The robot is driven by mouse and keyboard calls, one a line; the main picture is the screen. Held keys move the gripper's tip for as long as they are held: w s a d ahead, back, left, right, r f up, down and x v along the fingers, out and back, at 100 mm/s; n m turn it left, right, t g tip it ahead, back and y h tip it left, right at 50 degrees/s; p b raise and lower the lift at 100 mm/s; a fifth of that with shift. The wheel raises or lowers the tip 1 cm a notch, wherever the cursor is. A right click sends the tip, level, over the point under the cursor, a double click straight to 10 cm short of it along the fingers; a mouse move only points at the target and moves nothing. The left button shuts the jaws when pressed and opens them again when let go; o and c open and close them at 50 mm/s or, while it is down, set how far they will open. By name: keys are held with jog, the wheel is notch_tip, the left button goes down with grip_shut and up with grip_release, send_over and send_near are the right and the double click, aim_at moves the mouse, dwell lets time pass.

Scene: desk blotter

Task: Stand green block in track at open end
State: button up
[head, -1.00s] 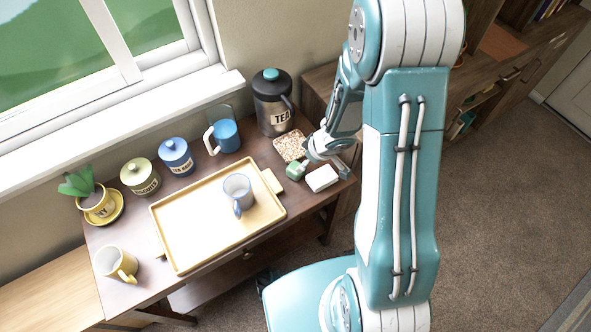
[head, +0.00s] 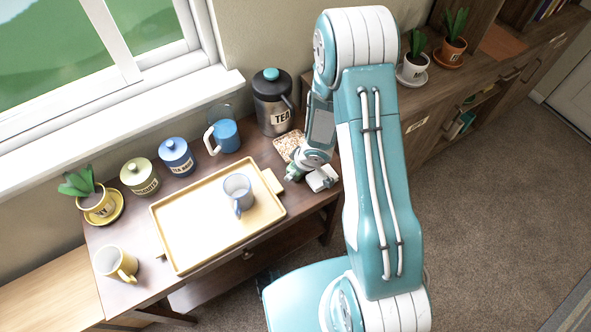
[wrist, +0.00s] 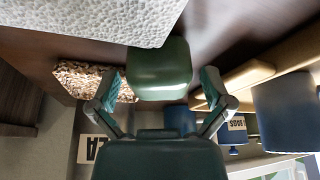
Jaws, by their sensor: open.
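The green block (wrist: 160,68) shows in the wrist view, between the two spread fingers of my gripper (wrist: 160,90). The fingers are open, with a gap visible on either side of the block's near end. In the head view my gripper (head: 305,173) is low over the right end of the desk, and it mostly hides the green block there. A white block (head: 322,179) lies just right of the gripper; its pale speckled face (wrist: 90,18) fills the wrist view's upper left. I cannot make out a track in either view.
A speckled coaster (head: 287,146) lies behind the gripper. The tea canister (head: 272,105) stands at the back. The yellow tray (head: 185,232) with a grey-blue mug (head: 238,192) is to the left. A blue mug (head: 224,136) stands behind the tray.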

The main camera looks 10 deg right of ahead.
jog(key=c, duration=1.3)
jog(key=shift+o, duration=0.2)
jog(key=shift+r, duration=0.1)
notch_tip(320, 180, up, 28)
